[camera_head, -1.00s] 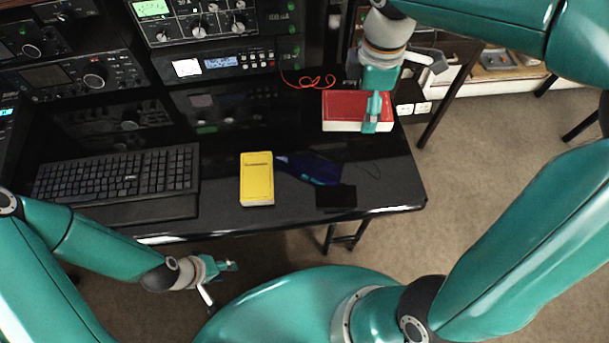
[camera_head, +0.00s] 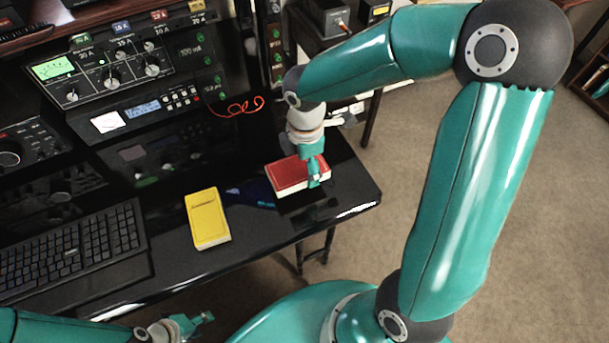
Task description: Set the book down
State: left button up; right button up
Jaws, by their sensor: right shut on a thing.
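The red book (camera_head: 291,174), with pale page edges, is over the right part of the black desk (camera_head: 173,257). My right gripper (camera_head: 315,179) is shut on its right end from above. I cannot tell whether the book touches the desktop or hangs just above it. My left gripper (camera_head: 203,318) is low at the bottom of the view, in front of the desk and away from the book. Its fingers are small and seen edge-on, so their opening is unclear.
A yellow book (camera_head: 209,219) lies left of the red one, with a dark blue item (camera_head: 258,194) between them. A keyboard (camera_head: 70,250) is at the left. Radio units (camera_head: 125,60) and a red cord (camera_head: 236,106) are behind. The desk's right front corner is bare.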

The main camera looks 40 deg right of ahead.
aim_at(304, 175)
jog(key=shift+f+b, duration=0.35)
jog(key=shift+f, duration=1.9)
jog(key=shift+f, duration=0.1)
jog(key=o, duration=1.2)
jog(key=shift+o, duration=0.2)
jog(key=shift+r, duration=0.2)
notch_tip(304, 175, up, 12)
jog(key=shift+f+p, duration=0.1)
jog(key=shift+p, duration=0.75)
